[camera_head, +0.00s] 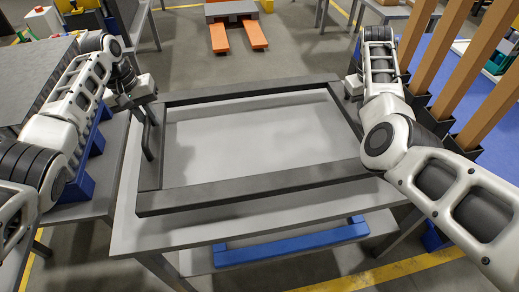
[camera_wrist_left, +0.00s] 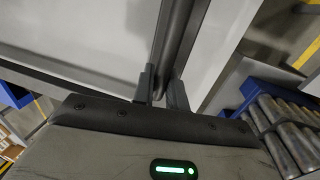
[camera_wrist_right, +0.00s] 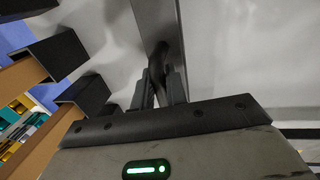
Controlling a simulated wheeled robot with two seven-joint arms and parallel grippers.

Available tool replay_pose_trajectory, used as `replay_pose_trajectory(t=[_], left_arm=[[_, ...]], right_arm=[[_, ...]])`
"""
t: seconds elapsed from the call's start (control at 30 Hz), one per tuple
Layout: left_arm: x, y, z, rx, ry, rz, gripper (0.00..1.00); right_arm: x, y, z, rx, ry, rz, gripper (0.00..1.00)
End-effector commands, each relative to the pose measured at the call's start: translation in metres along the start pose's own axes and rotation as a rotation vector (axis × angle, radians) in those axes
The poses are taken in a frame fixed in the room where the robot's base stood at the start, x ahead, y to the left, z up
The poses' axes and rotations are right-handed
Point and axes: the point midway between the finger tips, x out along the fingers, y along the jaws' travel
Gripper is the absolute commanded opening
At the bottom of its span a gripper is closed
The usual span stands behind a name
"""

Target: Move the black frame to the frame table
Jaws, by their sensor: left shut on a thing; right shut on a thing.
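The black frame (camera_head: 255,186) is a large open rectangle, level over a light grey table (camera_head: 190,228). I cannot tell whether it rests on the top or hangs just above it. My left gripper (camera_head: 149,108) is at the frame's left side. The left wrist view shows its fingers (camera_wrist_left: 162,92) shut around a dark handle bar (camera_wrist_left: 174,45). My right gripper is mostly hidden behind my right arm in the head view. In the right wrist view its fingers (camera_wrist_right: 160,88) are shut on the frame's handle (camera_wrist_right: 158,58) at the right side.
Brown upright posts in black holders (camera_head: 444,122) stand close to my right arm. A grey bench (camera_head: 40,70) and a blue rack (camera_head: 85,165) are at the left. An orange-forked pallet jack (camera_head: 232,30) stands on the floor beyond. A blue beam (camera_head: 290,242) lies under the table.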

Motion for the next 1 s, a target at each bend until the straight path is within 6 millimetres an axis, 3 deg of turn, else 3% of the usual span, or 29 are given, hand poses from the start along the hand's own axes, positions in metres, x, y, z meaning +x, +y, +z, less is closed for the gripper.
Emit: replay_pose_trajectory(t=[0.47, 1.0], left_arm=[[0.0, 0.002, -0.001, 0.003, 0.005, 0.004, 0.0], [0.03, -0.004, -0.001, 0.003, 0.005, 0.004, 0.0]], right_arm=[[0.0, 0.0, -0.001, 0.0, 0.004, 0.0, 0.0], [0.03, -0.006, -0.001, 0.0, 0.004, 0.0, 0.0]])
